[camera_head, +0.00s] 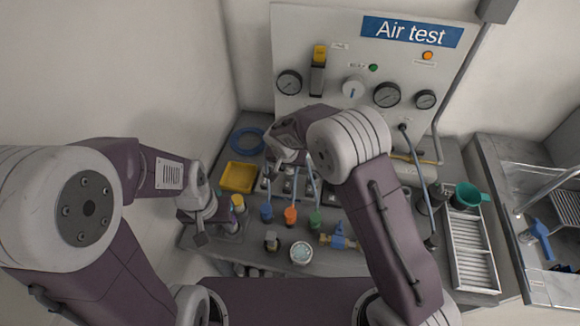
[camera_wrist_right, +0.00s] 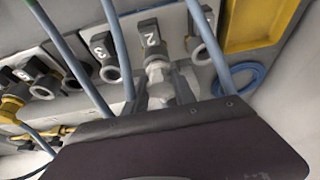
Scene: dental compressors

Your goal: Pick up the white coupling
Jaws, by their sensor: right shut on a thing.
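The white coupling (camera_wrist_right: 158,73) is a pale fitting in the right wrist view, directly below the black fitting marked 2 (camera_wrist_right: 150,38). My right gripper (camera_wrist_right: 162,90) has its fingers on either side of it and is shut on it. It appears in line with the fitting; I cannot tell whether they are joined. In the head view my right gripper (camera_head: 272,166) is at the back of the bench, and my arm hides the coupling. My left gripper (camera_head: 212,228) is at the bench's left side, pointing down; its jaws are unclear.
Blue hoses (camera_wrist_right: 119,50) hang close around my right gripper. Blue, orange (camera_head: 290,215) and green fittings stand in front of it. A yellow tray (camera_head: 238,178) and blue coil (camera_head: 247,141) lie left. The air test panel (camera_head: 330,75) rises behind; a rack (camera_head: 469,250) lies right.

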